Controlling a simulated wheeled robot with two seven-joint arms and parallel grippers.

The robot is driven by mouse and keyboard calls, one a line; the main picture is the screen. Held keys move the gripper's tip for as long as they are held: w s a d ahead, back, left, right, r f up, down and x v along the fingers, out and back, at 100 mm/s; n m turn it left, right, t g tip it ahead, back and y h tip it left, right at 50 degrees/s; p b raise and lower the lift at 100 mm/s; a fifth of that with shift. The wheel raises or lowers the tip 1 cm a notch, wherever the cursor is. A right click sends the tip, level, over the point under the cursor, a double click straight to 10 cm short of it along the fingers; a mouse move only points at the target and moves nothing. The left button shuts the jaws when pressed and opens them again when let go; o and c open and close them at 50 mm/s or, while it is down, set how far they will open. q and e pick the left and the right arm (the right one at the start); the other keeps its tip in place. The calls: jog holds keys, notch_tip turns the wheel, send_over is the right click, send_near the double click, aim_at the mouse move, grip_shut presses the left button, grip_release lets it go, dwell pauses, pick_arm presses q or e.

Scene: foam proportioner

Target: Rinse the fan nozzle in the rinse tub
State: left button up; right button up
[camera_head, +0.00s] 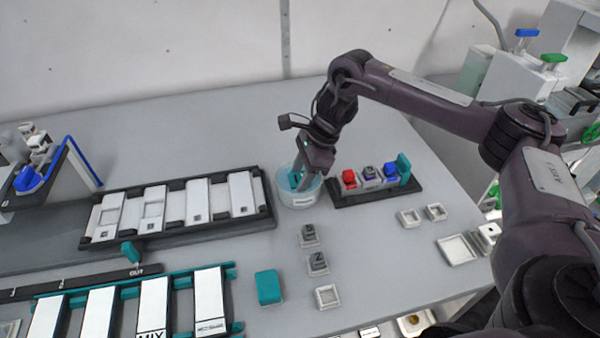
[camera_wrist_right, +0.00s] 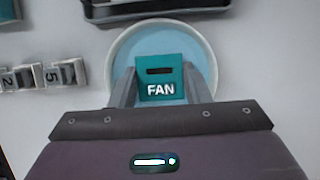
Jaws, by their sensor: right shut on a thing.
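The fan nozzle (camera_wrist_right: 160,78) is a teal block with a dark slot and the word FAN, seen in the right wrist view. My right gripper (camera_wrist_right: 158,92) is shut on it, one finger on each side. In the head view, my right gripper (camera_head: 300,180) points down into the rinse tub (camera_head: 299,200), a round pale tub with light blue inside. The nozzle is over or inside the tub's opening; its depth, and whether it touches the water, I cannot tell. The tub's rim (camera_wrist_right: 211,60) surrounds it in the wrist view. My left gripper is not in view.
A dark rack (camera_head: 415,187) with red, purple and blue knobbed pieces stands just right of the tub. A black tray (camera_head: 262,222) of white plates lies close on its left. Small numbered blocks (camera_head: 308,235) and a teal block (camera_head: 268,287) lie in front.

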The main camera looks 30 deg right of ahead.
jog(key=shift+r, duration=0.1)
dwell(0.3)
notch_tip(320, 180, up, 9)
jog(key=p, duration=0.6)
jog(key=shift+p, duration=0.3)
